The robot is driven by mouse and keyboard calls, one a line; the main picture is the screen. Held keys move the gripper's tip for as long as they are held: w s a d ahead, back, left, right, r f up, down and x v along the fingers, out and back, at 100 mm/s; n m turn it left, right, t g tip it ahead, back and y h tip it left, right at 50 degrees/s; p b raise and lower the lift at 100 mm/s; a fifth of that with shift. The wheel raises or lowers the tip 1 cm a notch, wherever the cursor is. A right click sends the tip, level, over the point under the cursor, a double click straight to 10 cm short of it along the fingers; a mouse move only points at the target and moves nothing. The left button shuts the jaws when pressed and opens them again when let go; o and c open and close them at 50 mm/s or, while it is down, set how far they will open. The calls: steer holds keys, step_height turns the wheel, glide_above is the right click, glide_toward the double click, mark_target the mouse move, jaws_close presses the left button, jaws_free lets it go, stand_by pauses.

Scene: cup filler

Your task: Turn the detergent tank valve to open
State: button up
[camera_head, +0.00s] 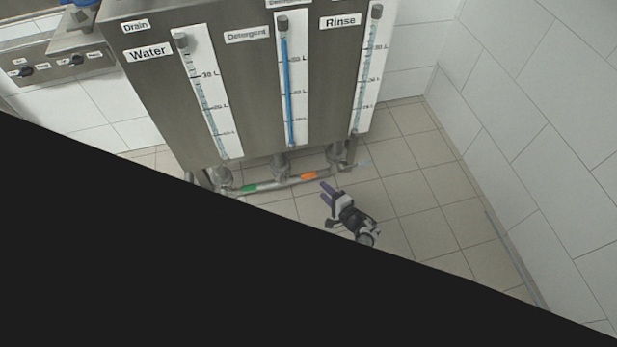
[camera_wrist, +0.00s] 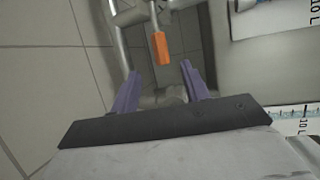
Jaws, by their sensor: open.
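The detergent tank section (camera_head: 250,75) is the middle one of the steel unit, with a blue-filled level gauge. Below its outlet, an orange valve handle (camera_head: 308,176) lies along the horizontal pipe, just right of the outlet. My gripper (camera_head: 323,191) is open and empty, with purple fingers, close to the lower right of the orange handle. In the wrist view, the orange handle (camera_wrist: 161,48) appears ahead of my gripper (camera_wrist: 160,67), between the lines of the two fingertips. It looks apart from both fingers.
A green valve handle (camera_head: 249,188) lies on the pipe below the water section, to the left. The rinse outlet (camera_head: 337,155) is to the right, close above my gripper. The tank underside overhangs the valves. Tiled floor (camera_head: 430,200) is clear to the right, up to the tiled wall (camera_head: 530,130).

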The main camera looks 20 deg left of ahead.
steer(key=b+x, duration=0.2)
steer(key=x, duration=0.3)
steer(key=b+x, duration=0.3)
steer(key=x, duration=0.1)
steer(key=shift+w+a+f, duration=0.2)
steer(key=shift+a+f, duration=0.05)
steer(key=shift+f, duration=0.05)
steer(key=shift+w+a+b, duration=0.3)
steer(key=shift+a+b, duration=0.15)
steer(key=shift+b, duration=0.05)
steer(key=shift+r, duration=0.1)
steer(key=shift+c, duration=0.4)
jaws_close()
